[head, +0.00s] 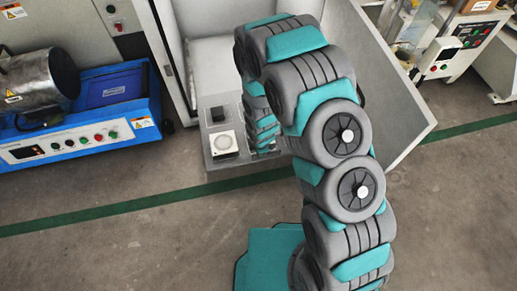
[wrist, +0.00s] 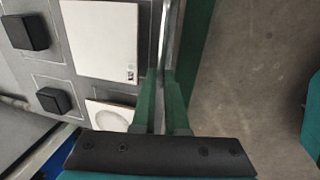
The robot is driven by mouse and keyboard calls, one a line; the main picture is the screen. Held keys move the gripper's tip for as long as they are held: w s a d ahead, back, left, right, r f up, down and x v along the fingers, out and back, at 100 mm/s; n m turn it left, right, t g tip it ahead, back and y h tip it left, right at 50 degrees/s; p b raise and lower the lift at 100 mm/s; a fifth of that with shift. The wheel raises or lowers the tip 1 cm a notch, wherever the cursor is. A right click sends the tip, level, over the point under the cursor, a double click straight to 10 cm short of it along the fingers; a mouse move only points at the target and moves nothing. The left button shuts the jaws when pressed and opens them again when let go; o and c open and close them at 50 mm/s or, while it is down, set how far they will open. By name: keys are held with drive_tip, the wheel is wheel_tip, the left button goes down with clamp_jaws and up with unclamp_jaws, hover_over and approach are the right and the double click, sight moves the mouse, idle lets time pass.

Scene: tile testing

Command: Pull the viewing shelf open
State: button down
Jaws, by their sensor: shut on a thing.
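The viewing shelf (head: 238,170) is a grey tray that sticks out of the open cabinet in the head view. It carries a dark block (head: 219,115) and a white square tile with a round face (head: 224,143). In the wrist view the shelf (wrist: 73,73) shows two black blocks, a plain white tile (wrist: 100,40) and part of the round-faced tile. In the head view my arm hides the gripper and the right part of the shelf.
The cabinet door (head: 385,85) stands open to the right of the shelf. A blue machine with a metal drum (head: 40,78) stands at the left. Another machine (head: 455,45) is at the upper right. The floor in front is clear, crossed by a green line.

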drive_tip(key=c, duration=0.9)
unclamp_jaws()
drive_tip(key=shift+c, duration=0.2)
wheel_tip(320, 180, up, 8)
drive_tip(key=s, duration=0.1)
drive_tip(key=shift+s+d+f, duration=0.2)
drive_tip(key=shift+d, duration=0.05)
